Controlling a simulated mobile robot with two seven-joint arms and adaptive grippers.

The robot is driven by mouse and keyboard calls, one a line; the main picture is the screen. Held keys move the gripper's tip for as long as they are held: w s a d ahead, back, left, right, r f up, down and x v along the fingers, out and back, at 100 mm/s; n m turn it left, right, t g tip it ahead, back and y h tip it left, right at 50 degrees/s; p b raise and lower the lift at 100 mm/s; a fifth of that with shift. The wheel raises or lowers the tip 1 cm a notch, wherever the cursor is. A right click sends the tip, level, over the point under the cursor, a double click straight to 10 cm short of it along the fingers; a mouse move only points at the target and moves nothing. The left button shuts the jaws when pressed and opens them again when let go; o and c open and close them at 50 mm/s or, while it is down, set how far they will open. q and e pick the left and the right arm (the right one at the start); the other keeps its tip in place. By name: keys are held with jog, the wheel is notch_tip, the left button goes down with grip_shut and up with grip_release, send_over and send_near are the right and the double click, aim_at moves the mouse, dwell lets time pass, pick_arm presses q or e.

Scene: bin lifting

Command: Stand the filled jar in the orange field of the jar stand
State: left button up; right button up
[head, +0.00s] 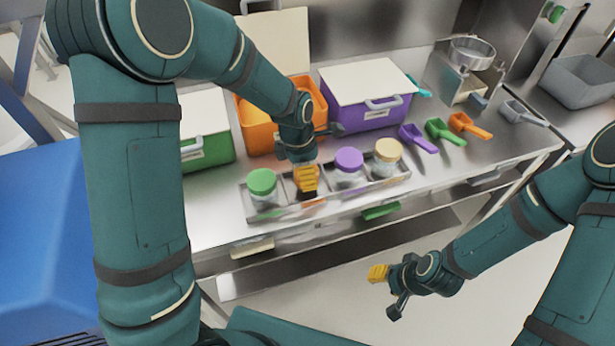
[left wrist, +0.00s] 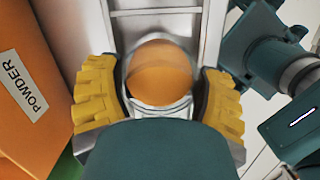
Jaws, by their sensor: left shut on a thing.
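The metal jar stand (head: 352,194) lies along the table's front. It holds a green-lidded jar (head: 262,182) at its left, then a purple-lidded jar (head: 348,161) and a tan-lidded jar (head: 387,151) to the right. My left gripper (head: 307,180) points down at the space between the green-lidded and purple-lidded jars. In the left wrist view its yellow fingers are on both sides of a clear jar with a round orange top (left wrist: 160,73). The fingers hide most of this jar in the head view; I cannot tell whether it touches the stand's floor. My right gripper (head: 378,273) is away in front of the table.
An orange bin (head: 262,130), a purple bin (head: 350,117) and a green bin (head: 208,153) stand behind the stand. Purple (head: 418,139), green (head: 445,132) and orange (head: 469,126) scoops lie to the right. The table's front right is clear.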

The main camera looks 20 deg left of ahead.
pick_arm(q)
jog(key=shift+f, duration=1.25)
jog(key=shift+f, duration=0.1)
jog(key=o, duration=1.3)
jog(key=shift+c, duration=0.2)
jog(key=shift+r, duration=0.2)
jog(key=r, duration=0.4)
jog(key=a+r+p, duration=0.1)
jog(key=r, duration=0.2)
jog(key=r+p, duration=0.1)
jog(key=r, duration=0.3)
jog(key=shift+s+a+r, duration=0.35)
